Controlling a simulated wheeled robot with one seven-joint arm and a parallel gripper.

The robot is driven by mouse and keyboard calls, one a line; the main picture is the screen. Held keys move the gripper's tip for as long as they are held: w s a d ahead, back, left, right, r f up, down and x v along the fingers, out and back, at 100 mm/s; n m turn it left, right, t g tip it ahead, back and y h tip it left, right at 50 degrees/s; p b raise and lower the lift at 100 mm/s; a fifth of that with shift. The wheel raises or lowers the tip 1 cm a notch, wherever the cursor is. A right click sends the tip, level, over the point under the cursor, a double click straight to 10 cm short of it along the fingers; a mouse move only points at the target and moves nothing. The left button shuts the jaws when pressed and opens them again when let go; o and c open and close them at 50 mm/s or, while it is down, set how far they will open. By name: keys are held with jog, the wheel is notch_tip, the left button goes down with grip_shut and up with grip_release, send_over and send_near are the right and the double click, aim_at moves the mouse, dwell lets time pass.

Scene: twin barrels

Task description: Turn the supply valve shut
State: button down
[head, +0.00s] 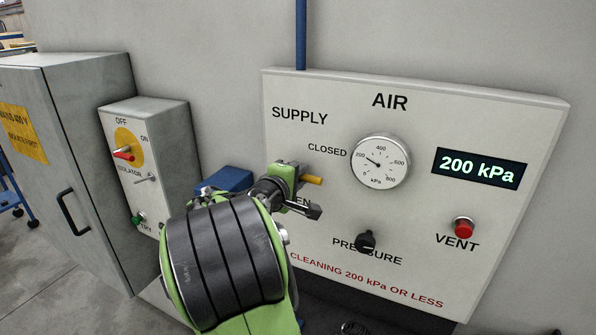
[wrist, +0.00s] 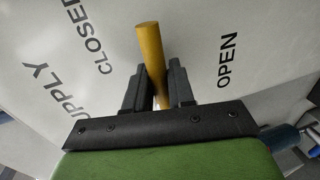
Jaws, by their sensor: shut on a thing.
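The supply valve's yellow handle (head: 312,180) sticks out to the right past my gripper on the AIR panel (head: 290,85). In the wrist view the yellow handle (wrist: 148,42) stands between my two black fingers, its free end pointing between the words CLOSED and OPEN. My gripper (wrist: 160,85) is shut on this handle; in the head view my gripper (head: 298,188) covers the valve body and part of the word OPEN. CLOSED is printed above the handle and OPEN below it.
The panel carries a round gauge (head: 380,162), a display (head: 479,168) reading 200 kPa, a black pressure knob (head: 365,241) and a red vent button (head: 464,227). An isolator box (head: 165,112) and a grey cabinet (head: 85,150) stand left. A blue pipe (head: 301,35) runs above the panel.

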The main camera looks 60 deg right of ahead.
dwell(0.3)
jog(key=c, duration=1.1)
grip_release()
jog(key=shift+a, duration=0.1)
jog(key=b+v, duration=0.1)
jog(key=v, duration=1.4)
jog(key=shift+a+r, duration=0.2)
jog(key=shift+a, duration=0.1)
jog(key=shift+w, duration=0.1)
